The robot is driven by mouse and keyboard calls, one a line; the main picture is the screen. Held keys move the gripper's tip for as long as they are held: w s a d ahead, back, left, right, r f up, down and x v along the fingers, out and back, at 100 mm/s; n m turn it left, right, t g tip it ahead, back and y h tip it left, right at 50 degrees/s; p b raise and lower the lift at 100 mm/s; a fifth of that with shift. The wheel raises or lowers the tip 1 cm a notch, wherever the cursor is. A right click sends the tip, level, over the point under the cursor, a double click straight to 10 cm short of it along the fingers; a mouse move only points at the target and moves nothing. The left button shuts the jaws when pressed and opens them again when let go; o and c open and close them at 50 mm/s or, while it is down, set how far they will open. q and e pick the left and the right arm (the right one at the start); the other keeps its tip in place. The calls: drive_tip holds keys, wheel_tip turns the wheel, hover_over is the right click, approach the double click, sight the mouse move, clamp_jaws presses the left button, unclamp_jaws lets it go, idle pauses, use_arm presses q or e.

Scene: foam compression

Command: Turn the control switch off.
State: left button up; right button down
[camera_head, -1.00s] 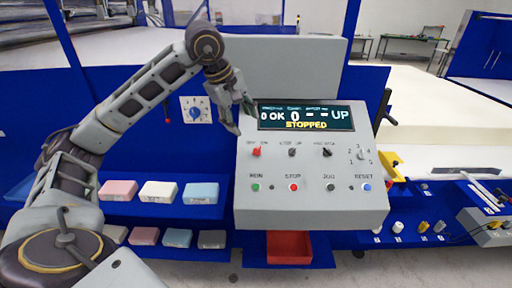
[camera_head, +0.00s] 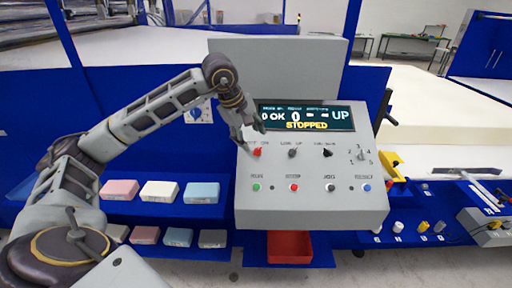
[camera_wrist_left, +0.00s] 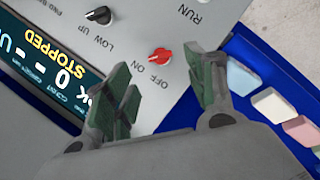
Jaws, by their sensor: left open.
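The control switch is a red knob (camera_head: 258,152) at the left of the upper row on the sloped grey control panel (camera_head: 300,212). In the left wrist view the red knob (camera_wrist_left: 160,55) has OFF and ON lettering beside it. I cannot tell for sure which word it points at. My left gripper (camera_head: 251,140) is open and empty, just above the knob and close to the panel. In the left wrist view its green-padded fingers (camera_wrist_left: 168,85) are spread, with the knob ahead of the gap between them. My right gripper is out of view.
The display (camera_head: 306,117) reads STOPPED and UP. Black switches (camera_head: 292,152), a selector dial (camera_head: 361,154) and a row with the green RUN button (camera_head: 256,187) are close by. Foam blocks (camera_head: 159,191) lie on blue shelves at left. A red bin (camera_head: 289,247) sits below.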

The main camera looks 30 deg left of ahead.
sight(257, 150)
use_arm(q)
drive_tip(key=shift+p+x, duration=0.5)
drive_tip(key=shift+x, duration=2.9)
drive_tip(key=shift+c, duration=0.4)
drive_tip(key=c, duration=0.9)
